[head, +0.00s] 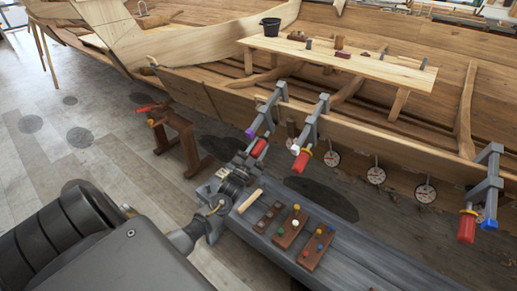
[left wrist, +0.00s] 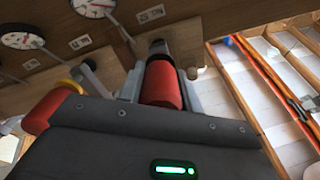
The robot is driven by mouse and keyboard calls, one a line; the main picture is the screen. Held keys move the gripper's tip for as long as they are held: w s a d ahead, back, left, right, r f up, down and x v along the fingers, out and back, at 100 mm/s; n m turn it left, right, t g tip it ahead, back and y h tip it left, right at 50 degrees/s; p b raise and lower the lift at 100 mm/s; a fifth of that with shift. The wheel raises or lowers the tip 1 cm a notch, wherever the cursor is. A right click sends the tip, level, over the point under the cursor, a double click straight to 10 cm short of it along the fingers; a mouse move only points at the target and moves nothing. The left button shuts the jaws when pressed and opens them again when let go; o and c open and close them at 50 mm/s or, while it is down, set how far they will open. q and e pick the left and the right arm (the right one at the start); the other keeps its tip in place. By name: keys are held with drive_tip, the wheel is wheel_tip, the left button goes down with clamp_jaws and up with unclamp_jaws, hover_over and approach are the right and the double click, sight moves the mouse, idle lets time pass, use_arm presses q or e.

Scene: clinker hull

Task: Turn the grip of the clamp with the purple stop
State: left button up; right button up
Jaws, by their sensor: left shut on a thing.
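The clamp with the purple stop (head: 249,132) hangs on the edge of the hull plank, the leftmost of three grey clamps in the head view. Its red grip (head: 260,147) points down toward me. My left gripper (head: 252,158) is shut on this grip. In the left wrist view the red grip (left wrist: 160,85) sits between the grey fingers, its lower end hidden by the gripper body. The purple stop cannot be made out there. My right gripper is not in view.
A clamp with a white stop (head: 295,150) hangs close to the right, and one with a blue stop (head: 490,224) far right. Round dials (head: 376,175) hang along the plank. A grey bench (head: 350,254) with peg boards (head: 290,228) lies below my gripper. A sawhorse (head: 178,138) stands left.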

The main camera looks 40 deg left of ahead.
use_arm(q)
drive_tip(key=m, duration=0.5)
drive_tip(key=shift+f+m, duration=0.1)
drive_tip(key=shift+m, duration=0.2)
drive_tip(key=m, duration=0.4)
drive_tip(key=shift+f+m, duration=0.1)
drive_tip(key=shift+m, duration=0.7)
drive_tip(key=o, duration=1)
drive_tip(key=shift+s, duration=0.1)
